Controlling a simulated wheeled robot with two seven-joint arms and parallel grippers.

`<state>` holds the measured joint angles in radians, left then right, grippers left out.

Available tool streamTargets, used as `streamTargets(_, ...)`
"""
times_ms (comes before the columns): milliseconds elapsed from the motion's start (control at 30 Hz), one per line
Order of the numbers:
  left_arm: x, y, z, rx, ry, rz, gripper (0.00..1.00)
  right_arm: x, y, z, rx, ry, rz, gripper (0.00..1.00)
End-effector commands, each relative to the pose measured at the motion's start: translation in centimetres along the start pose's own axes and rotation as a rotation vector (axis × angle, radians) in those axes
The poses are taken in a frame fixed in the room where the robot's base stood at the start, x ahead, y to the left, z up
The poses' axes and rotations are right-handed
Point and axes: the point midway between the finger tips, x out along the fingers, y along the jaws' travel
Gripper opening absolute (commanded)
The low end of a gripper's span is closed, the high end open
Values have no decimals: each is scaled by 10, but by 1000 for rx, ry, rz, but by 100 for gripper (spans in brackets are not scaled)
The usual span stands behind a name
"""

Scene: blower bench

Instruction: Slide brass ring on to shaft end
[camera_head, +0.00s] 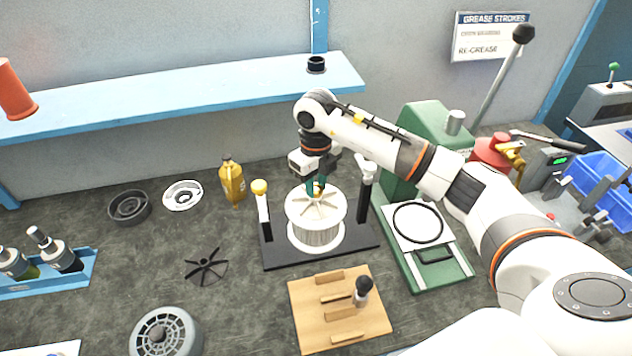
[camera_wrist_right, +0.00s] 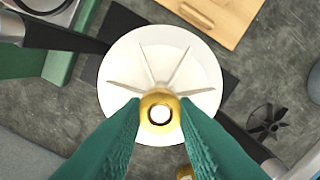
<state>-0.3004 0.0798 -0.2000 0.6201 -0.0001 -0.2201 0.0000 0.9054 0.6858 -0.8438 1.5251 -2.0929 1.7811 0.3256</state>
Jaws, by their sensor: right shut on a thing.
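The brass ring (camera_wrist_right: 160,112) shows in the right wrist view, with a pale round shaft end or hole visible at its centre. My right gripper (camera_wrist_right: 160,125) is shut on the ring, its green fingers on either side. In the head view my right gripper (camera_head: 317,187) is above the white finned rotor (camera_head: 316,226), which stands upright on a black stand. The rotor also shows below the ring in the right wrist view (camera_wrist_right: 205,75). Whether the ring is around the shaft or just above it, I cannot tell. My left gripper is not in view.
The black stand (camera_head: 280,262) has two posts flanking the rotor. A wooden tool board (camera_head: 375,325) lies in front. A green press (camera_head: 432,285) stands to the right. A yellow bottle (camera_head: 232,183) and a black fan (camera_head: 206,267) are to the left.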

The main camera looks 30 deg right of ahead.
Motion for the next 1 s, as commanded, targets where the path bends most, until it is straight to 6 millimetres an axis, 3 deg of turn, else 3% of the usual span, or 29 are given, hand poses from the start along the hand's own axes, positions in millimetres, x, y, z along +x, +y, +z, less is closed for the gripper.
streamTargets(867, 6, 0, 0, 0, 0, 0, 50, 7, 0, 0, 0, 0, 0, 2)
streamTargets(900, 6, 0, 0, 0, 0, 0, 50, 7, 0, 0, 0, 0, 0, 29)
streamTargets(1000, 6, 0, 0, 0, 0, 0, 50, 7, 0, 0, 0, 0, 0, 46)
